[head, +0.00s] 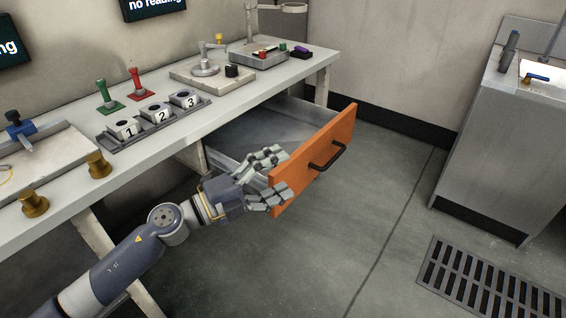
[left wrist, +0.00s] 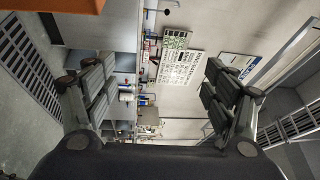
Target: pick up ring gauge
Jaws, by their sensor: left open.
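I cannot pick out a ring gauge for certain in either view. Three pale blocks (head: 158,113) marked 1, 2 and 3, with dark round tops, sit in a dark rack on the bench. A drawer with an orange front (head: 328,143) and black handle stands pulled out under the bench. Its visible grey floor looks empty; the near part is hidden. My left gripper (head: 277,173) is open and empty, with its fingers in front of the near end of the orange front in the head view. The left wrist view shows its spread fingers (left wrist: 160,68). My right gripper is not in view.
The bench (head: 150,146) carries green (head: 107,92) and red (head: 136,82) handled tools, two brass pieces (head: 98,164) and a round-topped fixture (head: 205,69). A grey cabinet (head: 488,140) and floor grate (head: 490,280) are at right. The floor between is clear.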

